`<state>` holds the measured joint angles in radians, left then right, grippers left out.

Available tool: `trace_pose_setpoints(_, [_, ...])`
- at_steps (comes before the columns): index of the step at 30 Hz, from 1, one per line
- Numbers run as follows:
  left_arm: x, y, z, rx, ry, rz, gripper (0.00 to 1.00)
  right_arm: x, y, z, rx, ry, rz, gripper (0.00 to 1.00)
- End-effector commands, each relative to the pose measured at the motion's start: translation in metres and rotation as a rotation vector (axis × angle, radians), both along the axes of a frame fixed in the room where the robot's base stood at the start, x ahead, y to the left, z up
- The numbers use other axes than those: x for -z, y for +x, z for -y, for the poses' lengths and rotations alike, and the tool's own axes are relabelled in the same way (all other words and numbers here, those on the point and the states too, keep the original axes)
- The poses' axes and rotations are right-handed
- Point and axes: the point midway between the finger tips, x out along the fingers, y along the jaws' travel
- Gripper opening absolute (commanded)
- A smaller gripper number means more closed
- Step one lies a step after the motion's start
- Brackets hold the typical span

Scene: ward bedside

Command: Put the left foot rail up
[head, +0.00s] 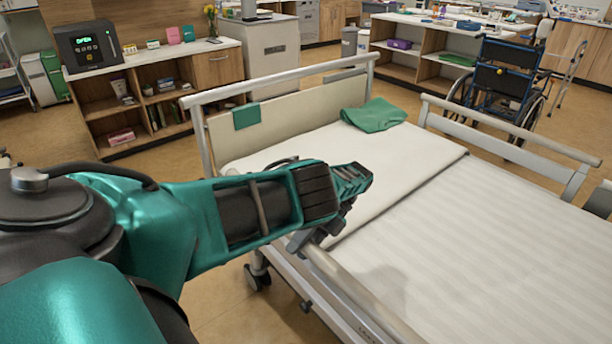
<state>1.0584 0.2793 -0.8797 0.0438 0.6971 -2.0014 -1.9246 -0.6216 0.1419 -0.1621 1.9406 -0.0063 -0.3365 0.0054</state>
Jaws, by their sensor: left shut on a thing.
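The bed (490,235) has a white mattress, and its headboard (290,108) is at the back. A pale rail (362,293), which I take as the left foot rail, runs along the near side of the bed toward the bottom edge. Its top bar looks about level with the mattress edge, and its lower end is out of view. My left gripper (303,238) is at the far end of this bar and shut on it. My teal forearm and wrist hide part of the grip. My right gripper is not in view.
A raised rail (510,130) stands on the bed's far side, with part of another rail (599,201) at the right edge. A green cloth (374,115) lies near the headboard. A wheelchair (503,80) stands beyond. Shelves (165,93) stand at back left.

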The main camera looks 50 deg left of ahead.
Motion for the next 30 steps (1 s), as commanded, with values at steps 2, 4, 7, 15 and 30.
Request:
trace_pose_setpoints(2, [-0.0093, 0.0013, -0.0050, -0.004, 0.015, -0.008, 0.00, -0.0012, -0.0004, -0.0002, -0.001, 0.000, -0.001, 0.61])
trace_pose_setpoints(4, [-0.0095, 0.0012, -0.0051, -0.005, 0.016, -0.008, 0.00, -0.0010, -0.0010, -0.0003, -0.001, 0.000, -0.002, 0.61])
trace_pose_setpoints(7, [-0.0096, 0.0012, -0.0053, -0.005, 0.015, -0.008, 0.00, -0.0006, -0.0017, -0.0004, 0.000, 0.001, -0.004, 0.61])
trace_pose_setpoints(15, [-0.0099, 0.0013, -0.0053, -0.006, 0.016, -0.008, 0.48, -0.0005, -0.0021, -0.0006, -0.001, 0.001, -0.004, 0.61])
trace_pose_setpoints(30, [-0.0056, 0.0006, -0.0019, -0.004, 0.009, -0.007, 0.61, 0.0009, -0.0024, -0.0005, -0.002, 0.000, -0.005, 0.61])
